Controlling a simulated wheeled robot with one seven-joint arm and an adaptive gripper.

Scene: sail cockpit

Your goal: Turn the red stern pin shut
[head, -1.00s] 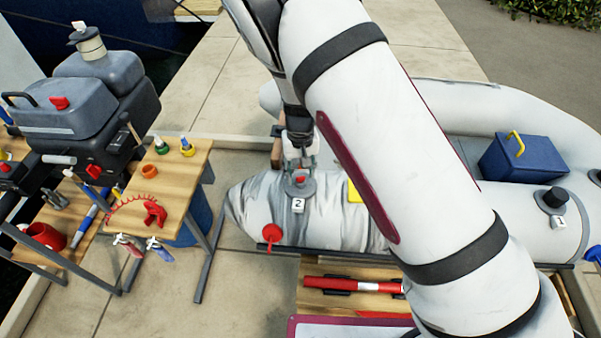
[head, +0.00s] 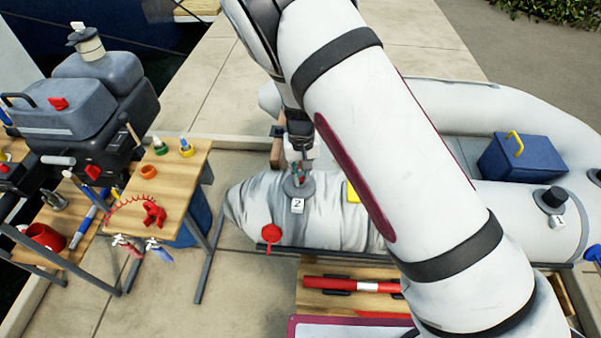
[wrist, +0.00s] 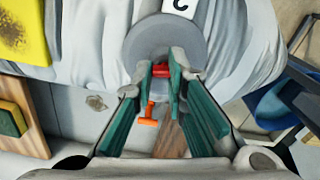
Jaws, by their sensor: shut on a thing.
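The red stern pin (wrist: 162,71) sits at the centre of a round grey valve base (wrist: 150,45) on the wrinkled grey tube of the dinghy. In the wrist view my gripper (wrist: 165,80) has its green-padded fingers on both sides of the pin, shut on it. In the head view my gripper (head: 300,168) reaches down onto the grey base (head: 299,188) beside the tag marked 2 (head: 297,206). The pin is mostly hidden there by my fingers. An orange T-shaped piece (wrist: 149,113) shows between and below the fingers in the wrist view.
A red round cap (head: 271,233) hangs at the tube's near side. A yellow patch (head: 354,192) lies on the tube right of my gripper. A wooden bench (head: 180,195) with tools stands left. Another valve (head: 551,197) and a blue box (head: 514,158) are right.

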